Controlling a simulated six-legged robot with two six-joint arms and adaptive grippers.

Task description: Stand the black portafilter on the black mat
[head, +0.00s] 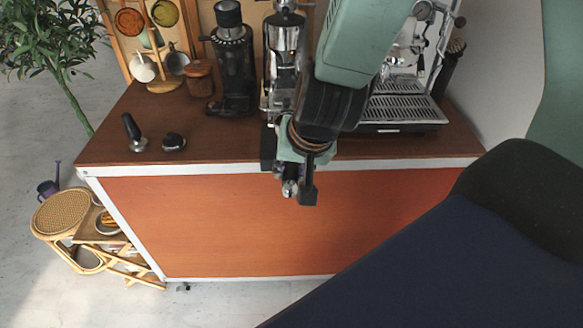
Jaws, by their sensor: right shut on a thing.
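My right gripper (297,182) hangs in front of the counter's front edge, pointing down, in the head view. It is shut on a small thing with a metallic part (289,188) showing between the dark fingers. This looks like part of the black portafilter, but my gripper and arm hide most of it. I cannot make out the black mat for certain; my arm covers the middle of the counter. My left gripper is not in view.
On the brown counter (222,145) stand a black grinder (233,65), a silver grinder (283,50) and an espresso machine (400,115). A black-handled tamper (133,132) and a dark round tool (173,141) are at the left.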

